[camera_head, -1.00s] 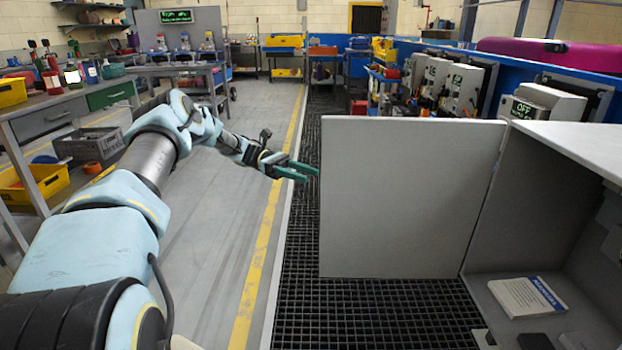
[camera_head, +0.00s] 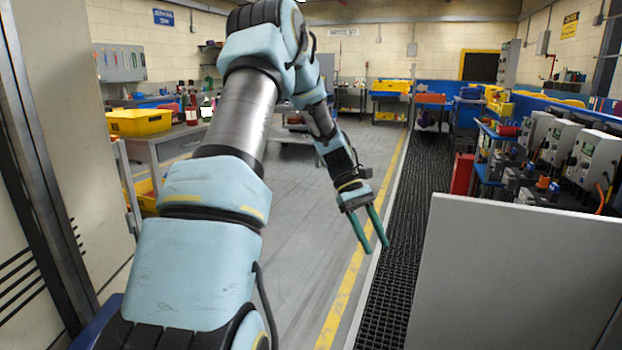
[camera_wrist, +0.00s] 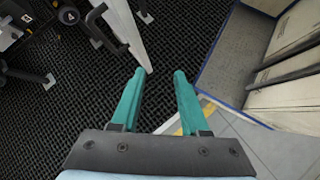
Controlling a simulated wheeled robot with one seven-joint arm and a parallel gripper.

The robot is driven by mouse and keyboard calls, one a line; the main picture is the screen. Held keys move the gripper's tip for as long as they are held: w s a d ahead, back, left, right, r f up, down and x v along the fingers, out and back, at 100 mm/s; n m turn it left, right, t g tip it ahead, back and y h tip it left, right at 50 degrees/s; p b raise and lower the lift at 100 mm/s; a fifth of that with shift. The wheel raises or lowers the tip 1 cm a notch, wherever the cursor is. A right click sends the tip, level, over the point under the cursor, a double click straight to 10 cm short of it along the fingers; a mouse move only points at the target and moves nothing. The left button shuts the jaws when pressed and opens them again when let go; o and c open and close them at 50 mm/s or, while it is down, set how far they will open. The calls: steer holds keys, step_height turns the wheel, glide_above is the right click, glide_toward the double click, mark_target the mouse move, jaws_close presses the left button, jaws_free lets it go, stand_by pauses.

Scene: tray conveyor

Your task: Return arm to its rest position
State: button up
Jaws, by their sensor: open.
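My gripper (camera_head: 376,246) hangs from my raised arm, its two green fingers pointing down over the yellow floor line. The fingers are apart with nothing between them. In the wrist view my gripper (camera_wrist: 160,72) shows its open green fingers above dark floor grating. A light grey panel (camera_head: 520,285) stands to the right of the gripper in the head view, with a gap between them. In the wrist view a pale upright edge (camera_wrist: 128,28) lies just beyond the left fingertip.
Black grating (camera_head: 407,215) runs along the aisle beside open grey floor (camera_head: 300,230). A workbench with a yellow bin (camera_head: 140,122) stands at left, behind a near wall edge (camera_head: 60,130). Grey control boxes (camera_head: 598,160) line the right side.

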steer(key=s+a+r+m+t+y+p, duration=0.2)
steer(key=s+a+r+m+t, duration=0.1)
steer(key=a, duration=0.7)
steer(key=s+a+r+m+t+y+p, duration=0.2)
steer(key=s+a+r+t, duration=0.3)
steer(key=a, duration=0.6)
steer(key=s+r+p, duration=0.1)
steer(key=s+r, duration=0.1)
steer(key=s, duration=0.1)
steer(key=shift+m+t+p, duration=0.3)
steer(key=shift+m+p, duration=0.05)
steer(key=shift+m, duration=0.05)
steer(key=shift+a, duration=0.1)
stand_by(0.7)
